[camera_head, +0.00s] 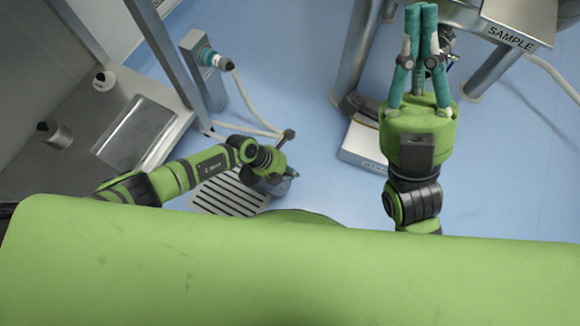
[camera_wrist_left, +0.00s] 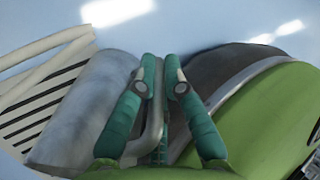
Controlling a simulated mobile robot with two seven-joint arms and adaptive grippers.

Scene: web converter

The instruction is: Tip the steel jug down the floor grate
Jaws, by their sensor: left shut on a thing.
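The steel jug (camera_wrist_left: 88,105) is a grey metal vessel filling the left of the left wrist view. My left gripper (camera_wrist_left: 160,70) is shut on its handle, with a teal finger on each side. In the head view the jug (camera_head: 272,187) is mostly hidden under my left gripper (camera_head: 287,174). The floor grate (camera_head: 228,194), with dark slots, lies just left of and below the jug there. Its slots also show at the left of the wrist view (camera_wrist_left: 38,112). I cannot tell the jug's exact tilt. My right gripper (camera_head: 421,14) is raised, shut and empty.
A steel sink bench (camera_head: 130,135) stands at the left, beside a post with a hose fitting (camera_head: 205,57). A pale hose (camera_head: 247,103) runs down near the grate. Blue floor (camera_head: 290,60) is clear between.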

